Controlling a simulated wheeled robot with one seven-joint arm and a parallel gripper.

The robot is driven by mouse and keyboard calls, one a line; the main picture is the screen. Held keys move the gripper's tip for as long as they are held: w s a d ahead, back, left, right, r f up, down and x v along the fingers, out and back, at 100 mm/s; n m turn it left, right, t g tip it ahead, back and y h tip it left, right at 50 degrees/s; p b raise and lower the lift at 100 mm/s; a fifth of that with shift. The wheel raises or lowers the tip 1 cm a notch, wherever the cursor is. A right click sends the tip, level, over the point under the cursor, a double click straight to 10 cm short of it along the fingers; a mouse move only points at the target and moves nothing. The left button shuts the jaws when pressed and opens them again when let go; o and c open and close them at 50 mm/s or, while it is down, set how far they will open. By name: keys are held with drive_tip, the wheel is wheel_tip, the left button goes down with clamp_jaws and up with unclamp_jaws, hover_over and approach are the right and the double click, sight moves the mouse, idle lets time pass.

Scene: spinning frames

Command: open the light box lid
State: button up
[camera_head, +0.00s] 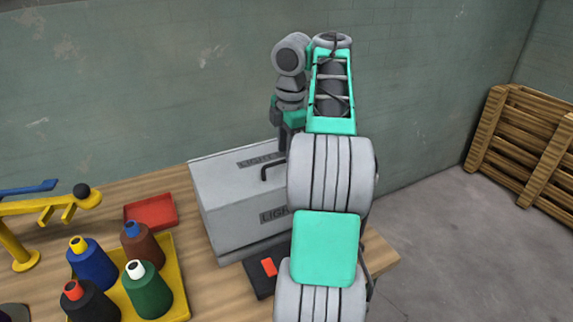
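The light box (222,195) is a grey-white box with dark "LIGHT" lettering on its top and front, standing on the wooden table. Its lid (215,168) looks closed. A dark bent handle (265,172) shows near the lid's front edge, partly behind my arm. My gripper (283,142) points down over the lid, just above and behind the handle in the picture. My arm hides the box's right side. The fingertips are too small and dark to show whether they are apart or touch the lid.
A yellow tray (178,262) with several thread spools stands left of the box, with a red tray (151,212) behind it. A yellow and blue stand (45,204) is at far left. A black item with a red part (269,266) lies before the box. A pallet (530,145) leans right.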

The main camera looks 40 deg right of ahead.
wheel_tip(320, 180, down, 2)
drive_tip(key=shift+w+d+b, duration=0.1)
drive_tip(key=shift+b, duration=0.25)
drive_tip(key=shift+r, duration=0.1)
clamp_jaws()
idle(1.1)
